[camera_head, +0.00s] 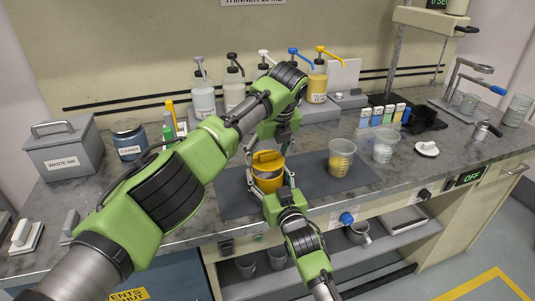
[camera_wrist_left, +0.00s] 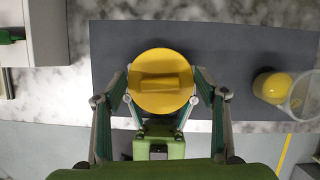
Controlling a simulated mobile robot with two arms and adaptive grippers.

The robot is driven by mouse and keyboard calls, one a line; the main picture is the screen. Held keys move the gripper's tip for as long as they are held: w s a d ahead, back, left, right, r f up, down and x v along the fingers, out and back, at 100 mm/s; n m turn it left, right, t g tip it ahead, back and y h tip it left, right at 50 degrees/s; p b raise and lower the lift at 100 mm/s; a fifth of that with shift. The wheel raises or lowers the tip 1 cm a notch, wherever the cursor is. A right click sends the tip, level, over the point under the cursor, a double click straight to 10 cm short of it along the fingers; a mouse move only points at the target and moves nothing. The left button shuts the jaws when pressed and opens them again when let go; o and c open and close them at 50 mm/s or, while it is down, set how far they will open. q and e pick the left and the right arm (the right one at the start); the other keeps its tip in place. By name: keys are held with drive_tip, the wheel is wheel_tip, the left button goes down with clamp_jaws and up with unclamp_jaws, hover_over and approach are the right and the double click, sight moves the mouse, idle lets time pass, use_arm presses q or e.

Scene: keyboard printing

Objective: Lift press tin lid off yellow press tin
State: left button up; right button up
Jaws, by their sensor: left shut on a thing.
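The yellow press tin (camera_head: 268,185) stands on the dark grey mat in the head view. Its round yellow lid (camera_head: 267,157) has a raised bar handle and seems to sit a little above the tin's rim, with a greyish gap below. In the left wrist view the lid (camera_wrist_left: 160,97) fills the middle and hides the tin. My left gripper (camera_head: 272,143) comes down from above and is shut on the lid. My right gripper (camera_head: 271,180) comes from the front edge, its fingers on both sides of the tin; their contact is partly hidden.
Two clear cups stand right of the tin, one with yellow contents (camera_head: 341,160) and one pale (camera_head: 385,145). Pump bottles (camera_head: 317,83) line the back. A grey waste box (camera_head: 64,148) stands at the left. The mat (camera_head: 235,200) is bare left of the tin.

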sight(267, 152)
use_arm(q)
drive_tip(key=shift+r, duration=0.1)
drive_tip(key=shift+r, duration=2.45)
use_arm(e)
drive_tip(key=o, duration=1.7)
drive_tip(key=shift+c, duration=0.2)
